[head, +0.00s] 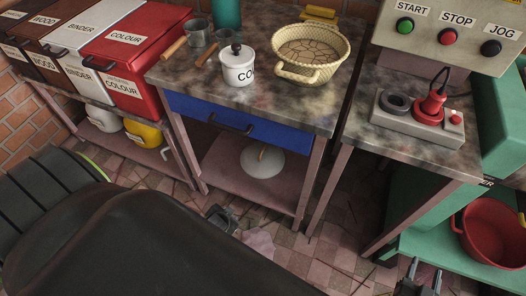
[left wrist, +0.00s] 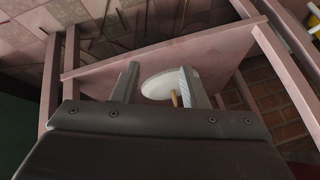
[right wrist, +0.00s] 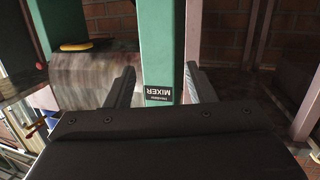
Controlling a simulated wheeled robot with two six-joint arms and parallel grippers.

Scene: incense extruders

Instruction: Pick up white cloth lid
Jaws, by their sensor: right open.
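A round white lid-like disc (head: 262,163) with a short wooden handle lies on the lower shelf under the blue drawer. It also shows in the left wrist view (left wrist: 156,87), between and beyond my left fingers. My left gripper (head: 222,217) is in front of that shelf, low and left of the disc in the head view; its fingers are apart and empty. My right gripper (head: 424,274) is at the bottom right of the head view. In the right wrist view its fingers are apart, with a green post marked MIXER (right wrist: 161,50) beyond them. I cannot tell whether the disc is cloth.
The lower shelf (head: 228,178) has table legs at its sides and the blue drawer (head: 240,122) above. A white pot (head: 238,70) and a woven basket (head: 308,52) stand on the table. A red bowl (head: 492,232) sits at right. Floor shows between the tables.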

